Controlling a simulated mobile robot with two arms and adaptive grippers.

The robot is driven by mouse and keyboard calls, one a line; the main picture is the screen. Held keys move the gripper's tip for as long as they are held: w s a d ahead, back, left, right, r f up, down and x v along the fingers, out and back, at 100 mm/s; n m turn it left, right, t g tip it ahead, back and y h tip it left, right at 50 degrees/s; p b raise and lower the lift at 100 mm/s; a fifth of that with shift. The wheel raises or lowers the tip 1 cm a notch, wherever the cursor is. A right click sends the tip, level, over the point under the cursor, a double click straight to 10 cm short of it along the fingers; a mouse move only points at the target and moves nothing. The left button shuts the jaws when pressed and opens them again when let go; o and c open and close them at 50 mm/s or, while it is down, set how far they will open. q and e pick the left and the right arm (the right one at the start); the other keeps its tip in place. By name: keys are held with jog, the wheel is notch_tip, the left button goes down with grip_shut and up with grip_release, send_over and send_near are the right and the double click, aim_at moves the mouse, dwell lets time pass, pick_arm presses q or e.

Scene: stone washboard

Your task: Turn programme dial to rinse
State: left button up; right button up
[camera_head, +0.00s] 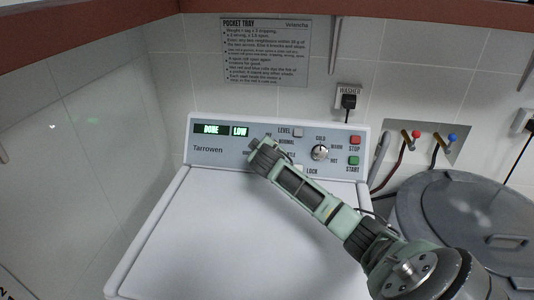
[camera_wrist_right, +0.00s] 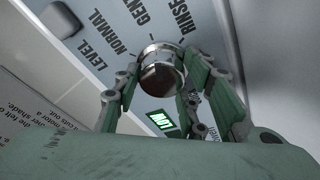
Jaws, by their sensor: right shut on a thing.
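The programme dial (camera_wrist_right: 161,68) is a round chrome knob on the washer's panel, seen in the right wrist view. The printed words NORMAL, GENTLE and RINSE curve around it; RINSE is at the upper right. I cannot make out where its pointer stands. My right gripper (camera_wrist_right: 160,85) has its fingers on both sides of the dial and is shut on it. In the head view my right gripper (camera_head: 262,154) covers the dial and part of its labels. The washer (camera_head: 150,235) is white with a grey control panel. My left gripper is not in view.
A second chrome dial (camera_head: 320,152) marked COLD, WARM and HOT sits to the right. Red STOP (camera_head: 355,140) and green START (camera_head: 353,161) buttons are at the panel's right end. The display (camera_head: 211,129) reads DONE and LOW. A grey lidded bin (camera_head: 430,205) stands at right.

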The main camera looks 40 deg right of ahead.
jog(key=m+b, duration=0.1)
jog(key=m, duration=0.1)
jog(key=m+h+b, duration=0.1)
jog(key=m, duration=0.1)
jog(key=shift+w+r+m, duration=0.15)
jog(key=shift+r+m, duration=0.05)
jog(key=shift+m, duration=0.2)
jog(key=shift+r+m+g+h+b, duration=0.1)
jog(key=shift+m+g+h+b, duration=0.35)
jog(key=shift+m, duration=0.45)
jog(key=shift+d+m+b, duration=0.1)
jog(key=shift+m+b, duration=0.2)
jog(key=shift+m, duration=0.2)
jog(key=shift+r, duration=0.15)
jog(key=o, duration=0.8)
jog(key=shift+o, duration=1.4)
jog(key=shift+f, duration=0.3)
